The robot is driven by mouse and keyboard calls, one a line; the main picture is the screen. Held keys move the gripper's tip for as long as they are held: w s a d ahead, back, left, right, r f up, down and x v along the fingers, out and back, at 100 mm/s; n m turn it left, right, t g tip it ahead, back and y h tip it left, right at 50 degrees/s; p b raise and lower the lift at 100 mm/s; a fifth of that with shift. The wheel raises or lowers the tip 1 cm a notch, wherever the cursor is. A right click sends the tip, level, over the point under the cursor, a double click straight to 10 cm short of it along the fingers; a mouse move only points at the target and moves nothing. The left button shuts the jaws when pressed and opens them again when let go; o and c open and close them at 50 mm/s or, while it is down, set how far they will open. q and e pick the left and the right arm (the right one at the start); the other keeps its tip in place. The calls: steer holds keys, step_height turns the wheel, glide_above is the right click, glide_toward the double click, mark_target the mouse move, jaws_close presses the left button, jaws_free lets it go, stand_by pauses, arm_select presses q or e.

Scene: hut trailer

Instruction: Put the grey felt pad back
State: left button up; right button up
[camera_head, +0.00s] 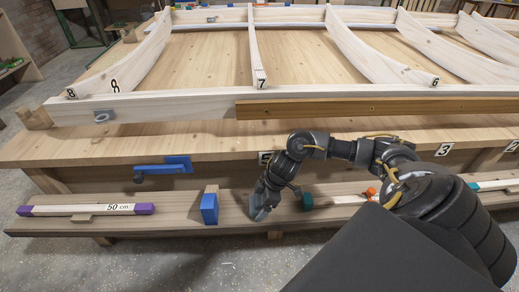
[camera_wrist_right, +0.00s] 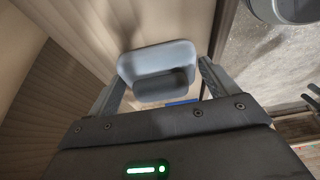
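The grey felt pad (camera_wrist_right: 157,60) is a rounded grey-blue block with a darker lower face, seen in the right wrist view between the two fingers. My right gripper (camera_wrist_right: 160,80) has a finger against each side of it, with no clear gap. In the head view my right gripper (camera_head: 262,205) points down at the front plank, just right of the blue block. The pad is hard to separate from the fingers there, and I cannot tell whether it touches the plank. My left gripper is out of view.
The front plank (camera_head: 170,218) holds a purple-ended 50 cm bar (camera_head: 85,210), a blue block (camera_head: 210,207) and a green item (camera_head: 307,201). A blue clamp (camera_head: 165,168) is on the bench side. Above, the bench bears numbered white ribs (camera_head: 135,65) and a brown strip (camera_head: 370,107).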

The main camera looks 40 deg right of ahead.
steer(key=shift+r, duration=0.2)
arm_select(q)
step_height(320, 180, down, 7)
steer(key=p, duration=0.3)
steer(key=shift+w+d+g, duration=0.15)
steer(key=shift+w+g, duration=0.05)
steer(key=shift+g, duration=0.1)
arm_select(e)
steer(key=v, duration=1.2)
steer(key=shift+f, duration=0.1)
